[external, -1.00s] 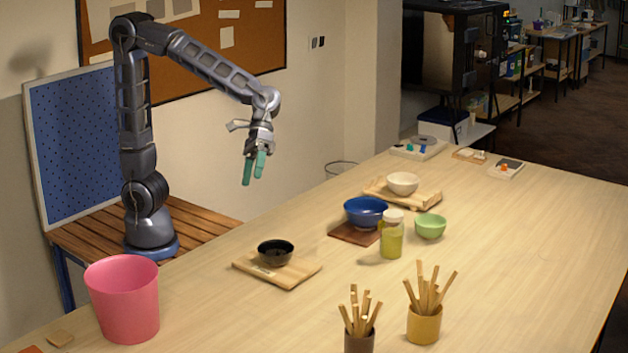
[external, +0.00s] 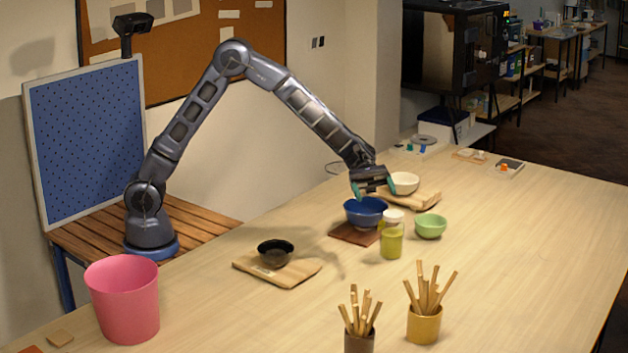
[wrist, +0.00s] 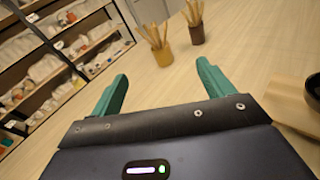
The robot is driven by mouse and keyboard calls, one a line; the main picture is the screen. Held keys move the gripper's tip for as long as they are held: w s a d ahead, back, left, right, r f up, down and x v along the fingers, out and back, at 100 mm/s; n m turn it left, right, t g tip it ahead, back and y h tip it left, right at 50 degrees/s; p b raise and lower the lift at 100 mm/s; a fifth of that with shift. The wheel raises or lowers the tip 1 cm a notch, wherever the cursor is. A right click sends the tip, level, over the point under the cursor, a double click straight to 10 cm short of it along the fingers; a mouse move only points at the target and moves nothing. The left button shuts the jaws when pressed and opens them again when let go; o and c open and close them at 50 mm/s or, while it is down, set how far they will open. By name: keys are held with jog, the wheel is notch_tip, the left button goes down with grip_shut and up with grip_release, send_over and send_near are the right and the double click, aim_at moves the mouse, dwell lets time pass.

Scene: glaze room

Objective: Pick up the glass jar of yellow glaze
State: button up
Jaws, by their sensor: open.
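The glass jar of yellow glaze (external: 391,243) stands upright on the table in the external view, with a pale lid on top. It is just in front of the blue bowl (external: 365,212) and left of the green bowl (external: 431,226). My gripper (external: 373,190) is open and empty, and in the picture it appears just above the blue bowl, up and left of the jar. In the wrist view both teal fingers of my gripper (wrist: 162,70) are spread apart with nothing between them. The jar does not show in the wrist view.
A cream bowl (external: 404,183) on a board is behind my gripper. A black bowl (external: 275,252) on a board, a pink bin (external: 123,300) and two stick-filled cups, one yellow (external: 424,325) and one brown (external: 359,342), stand elsewhere. The table's right side is mostly clear.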

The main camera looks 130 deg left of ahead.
aim_at(392, 212)
jog(key=a+f+n, duration=0.1)
jog(key=a, duration=0.1)
jog(key=w+a+f+n+t, duration=0.1)
jog(key=a, duration=0.1)
jog(key=a+t, duration=0.1)
jog(key=a, duration=0.1)
jog(key=shift+w+a+f+n+y, duration=0.3)
jog(key=shift+w+f+n, duration=0.05)
jog(key=shift+f+n, duration=0.05)
jog(key=shift+a+f, duration=0.2)
jog(key=shift+a, duration=0.1)
jog(key=shift+a+f, duration=0.1)
jog(key=shift+f, duration=1.75)
notch_tip(392, 212, down, 3)
jog(key=shift+r, duration=0.15)
jog(key=shift+f+x, duration=0.25)
jog(key=shift+x, duration=0.8)
jog(key=shift+w+d, duration=0.3)
jog(key=shift+w, duration=0.1)
